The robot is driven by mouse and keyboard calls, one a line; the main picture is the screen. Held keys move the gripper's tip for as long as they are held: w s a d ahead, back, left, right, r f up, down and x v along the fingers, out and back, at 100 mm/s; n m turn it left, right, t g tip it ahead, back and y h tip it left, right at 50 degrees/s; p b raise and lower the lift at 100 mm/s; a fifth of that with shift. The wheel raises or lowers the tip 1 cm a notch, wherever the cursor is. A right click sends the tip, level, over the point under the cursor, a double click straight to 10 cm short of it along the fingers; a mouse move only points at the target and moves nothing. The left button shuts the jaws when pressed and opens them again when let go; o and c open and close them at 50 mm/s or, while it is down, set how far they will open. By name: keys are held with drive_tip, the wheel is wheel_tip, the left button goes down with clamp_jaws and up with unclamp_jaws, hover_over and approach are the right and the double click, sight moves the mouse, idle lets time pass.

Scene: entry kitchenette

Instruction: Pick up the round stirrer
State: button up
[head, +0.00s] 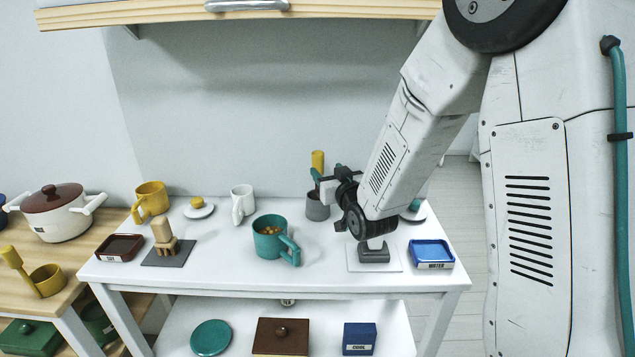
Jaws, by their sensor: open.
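My gripper (332,187) is above the back right of the white table, beside and partly in front of a grey cup (317,210). Its jaws are open, and I see nothing held in them. A yellow-topped upright tool (318,160) rises at the cup, apparently standing in it; its lower part is partly hidden by the gripper. Teal parts show close to the gripper, and I cannot tell whether they belong to another tool. I cannot tell from the visible ends which tool is the round stirrer.
A teal mug (270,240) with brown contents stands front centre. A white mug (243,204), yellow mug (151,197), brown tray (120,248) and wooden piece (162,232) are left. A dark grey block (374,254) sits below my wrist; a blue tray (431,252) is right.

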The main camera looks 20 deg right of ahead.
sight(320, 162)
drive_tip(key=w, duration=0.7)
drive_tip(key=shift+w+a+r, duration=0.1)
drive_tip(key=shift+w+a, duration=0.2)
drive_tip(key=shift+w, duration=0.05)
clamp_jaws()
